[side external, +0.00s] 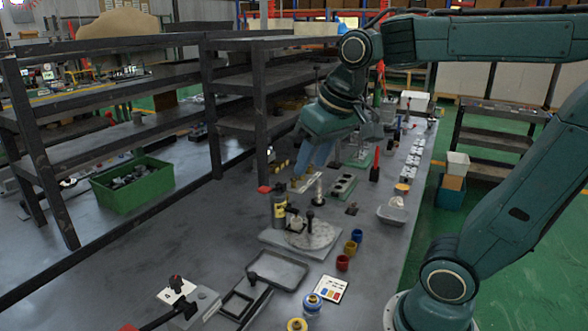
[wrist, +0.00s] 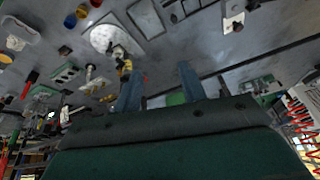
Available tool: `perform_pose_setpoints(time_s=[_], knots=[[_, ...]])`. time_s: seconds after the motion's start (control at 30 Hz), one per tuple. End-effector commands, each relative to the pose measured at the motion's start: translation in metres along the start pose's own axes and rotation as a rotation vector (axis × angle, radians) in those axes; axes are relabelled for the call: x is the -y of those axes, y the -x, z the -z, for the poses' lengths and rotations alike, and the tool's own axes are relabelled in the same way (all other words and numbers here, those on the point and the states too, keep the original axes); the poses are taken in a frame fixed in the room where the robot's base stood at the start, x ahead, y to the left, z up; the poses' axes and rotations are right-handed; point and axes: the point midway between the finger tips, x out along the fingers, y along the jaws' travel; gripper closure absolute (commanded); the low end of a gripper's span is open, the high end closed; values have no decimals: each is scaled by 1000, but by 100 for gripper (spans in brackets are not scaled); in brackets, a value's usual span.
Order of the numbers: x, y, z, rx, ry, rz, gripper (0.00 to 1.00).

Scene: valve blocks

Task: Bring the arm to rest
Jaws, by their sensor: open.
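My gripper (side external: 311,166) hangs above the bench, below the teal arm, with its blue-grey fingers pointing down. In the wrist view my gripper (wrist: 160,86) has its two fingers spread apart with nothing between them. A white round plate (side external: 312,236) on a square base stands on the bench nearer the camera than the gripper. It also shows in the wrist view (wrist: 104,40). The bench surface directly below the fingertips is partly hidden by the gripper and small parts.
A dark shelf rack (side external: 258,90) stands close to the left of my gripper. A green bin (side external: 130,186) sits farther left. Red, yellow and blue cups (side external: 350,247), a grey tray (side external: 278,271) and a clear tub (side external: 392,212) lie on the bench. Bare bench shows at left front.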

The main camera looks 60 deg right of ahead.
Motion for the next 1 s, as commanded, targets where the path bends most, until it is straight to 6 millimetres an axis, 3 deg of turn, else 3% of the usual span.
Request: perform_pose_setpoints(time_s=[0.2, 0.4, 0.6, 1.0], knots=[[8, 2, -49, -55, 125, 32, 59], [10, -2, -82, -92, 214, 54, 59], [11, -5, -96, -109, 252, 63, 59], [10, -6, -97, -109, 254, 63, 59]])
